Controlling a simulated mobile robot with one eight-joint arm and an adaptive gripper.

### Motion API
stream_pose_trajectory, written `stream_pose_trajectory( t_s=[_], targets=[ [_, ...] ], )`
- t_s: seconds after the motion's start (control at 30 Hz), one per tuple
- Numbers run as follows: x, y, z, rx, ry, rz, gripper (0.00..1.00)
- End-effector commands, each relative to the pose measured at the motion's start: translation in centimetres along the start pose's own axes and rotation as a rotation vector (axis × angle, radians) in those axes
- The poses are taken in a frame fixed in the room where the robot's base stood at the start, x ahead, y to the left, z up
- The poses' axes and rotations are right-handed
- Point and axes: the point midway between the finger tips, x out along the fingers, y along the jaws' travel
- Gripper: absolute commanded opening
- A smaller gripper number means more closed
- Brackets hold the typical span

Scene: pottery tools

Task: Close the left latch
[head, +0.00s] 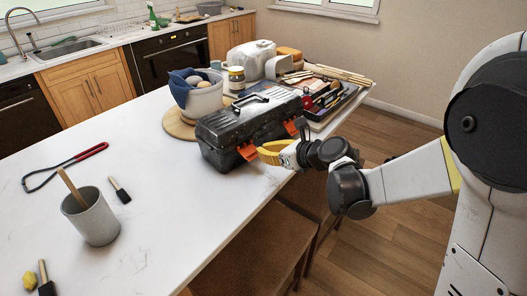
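A black toolbox (235,118) with a dark handle on its lid stands near the counter's right edge. Its lid looks down. Its left latch (247,152) is orange, low on the front side, and seems to stick outward. My gripper (267,152), with yellow fingers, is just right of the left latch, in front of the box. I cannot tell whether it touches the latch or how far its fingers are apart.
A grey pot with a blue cloth (202,98) stands behind the toolbox on a round wooden board (178,124). A tray of tools (330,112) lies to the right. A grey cup (92,218) and loose tools are at the left. The counter's front middle (165,195) is clear.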

Motion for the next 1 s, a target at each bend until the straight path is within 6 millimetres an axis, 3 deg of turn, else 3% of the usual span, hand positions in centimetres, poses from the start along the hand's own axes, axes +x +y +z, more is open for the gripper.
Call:
stream_pose_trajectory(
  t_s=[0.47,1.0],
  targets=[
    [0.2,0.1,3.4,-0.001,0.000,0.001,0.00],
    [0.9,0.0,3.4,0.000,0.000,0.000,0.00]
  ],
)
